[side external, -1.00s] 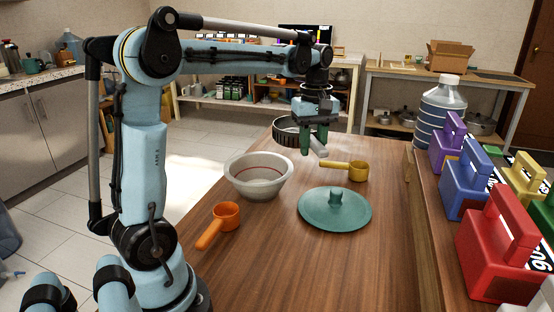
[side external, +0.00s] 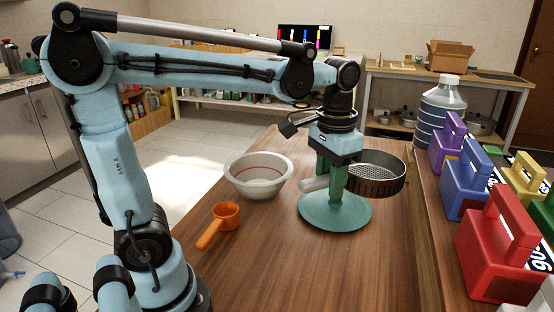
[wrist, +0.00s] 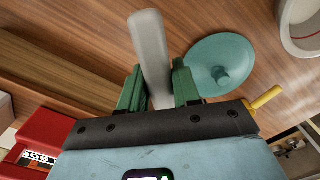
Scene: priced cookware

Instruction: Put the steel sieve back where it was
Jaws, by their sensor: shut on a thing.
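The steel sieve (side external: 376,184), a round mesh pan with a dark rim and a thick grey handle (side external: 315,184), is held level above the table's right side. My gripper (side external: 334,190) has its green fingers shut on that handle, directly over the teal lid (side external: 335,214) in the side view. In the wrist view my gripper (wrist: 158,90) grips the grey handle (wrist: 150,50), which sticks out past the fingers. The sieve's pan is not visible there. The lid (wrist: 220,67) lies flat on the table beside the fingers.
A white bowl (side external: 257,177) and an orange scoop (side external: 219,224) stand left of the lid. Coloured weights (side external: 500,245) and a large bottle (side external: 442,108) line the right side. The front of the wooden table (side external: 320,270) is clear.

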